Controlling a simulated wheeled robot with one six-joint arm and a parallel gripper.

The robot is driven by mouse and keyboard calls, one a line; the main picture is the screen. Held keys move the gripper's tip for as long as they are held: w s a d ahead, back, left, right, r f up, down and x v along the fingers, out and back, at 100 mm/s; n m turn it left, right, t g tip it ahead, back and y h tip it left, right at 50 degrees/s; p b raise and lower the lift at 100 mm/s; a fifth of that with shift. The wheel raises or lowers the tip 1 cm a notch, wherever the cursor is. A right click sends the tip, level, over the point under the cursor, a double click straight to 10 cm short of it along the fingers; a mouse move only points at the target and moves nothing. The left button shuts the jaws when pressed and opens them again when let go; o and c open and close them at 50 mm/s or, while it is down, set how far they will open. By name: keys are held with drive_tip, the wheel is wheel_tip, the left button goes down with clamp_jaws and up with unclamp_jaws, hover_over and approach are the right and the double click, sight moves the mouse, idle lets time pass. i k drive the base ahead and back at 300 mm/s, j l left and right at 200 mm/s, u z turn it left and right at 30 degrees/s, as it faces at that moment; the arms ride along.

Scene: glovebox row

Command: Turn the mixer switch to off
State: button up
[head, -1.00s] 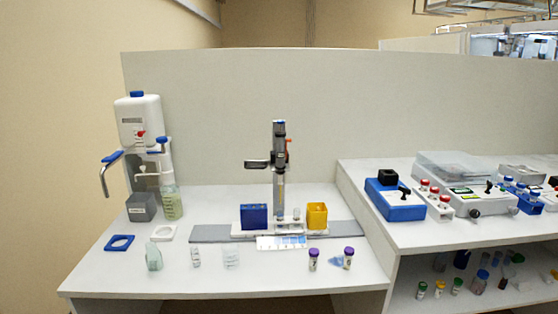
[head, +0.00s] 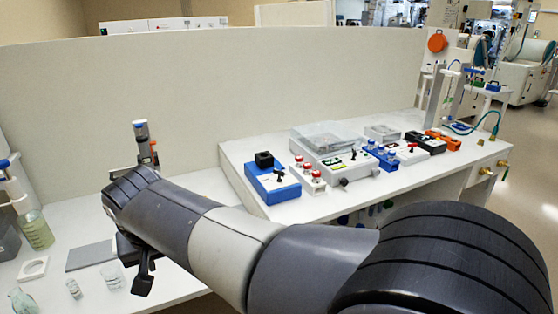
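A blue box with a black square head, which looks like the mixer (head: 262,190), stands near the left end of the raised white bench. A small dark switch with a red mark (head: 280,177) shows on its top; its setting is too small to read. My gripper (head: 142,284) hangs at the lower left, over the lower table, well left of the blue box and apart from it. It is seen from behind and the side, dark, and its fingertip gap cannot be made out. My arm crosses the middle and hides much of the lower table.
Red-capped vials (head: 307,177) stand right of the blue box, beside a grey-white device (head: 345,168) with a black lever. A blue rack (head: 380,158) and an orange item (head: 443,142) sit farther right. A beaker (head: 112,277) and white holder (head: 33,269) are on the lower table.

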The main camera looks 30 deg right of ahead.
sight(281, 173)
drive_tip(key=i+l+u, duration=0.3)
drive_tip(key=l, duration=0.85)
drive_tip(key=i+l+u, duration=0.3)
drive_tip(key=l, duration=0.9)
drive_tip(key=l+u, duration=0.3)
drive_tip(key=l, duration=0.9)
drive_tip(key=k, duration=0.05)
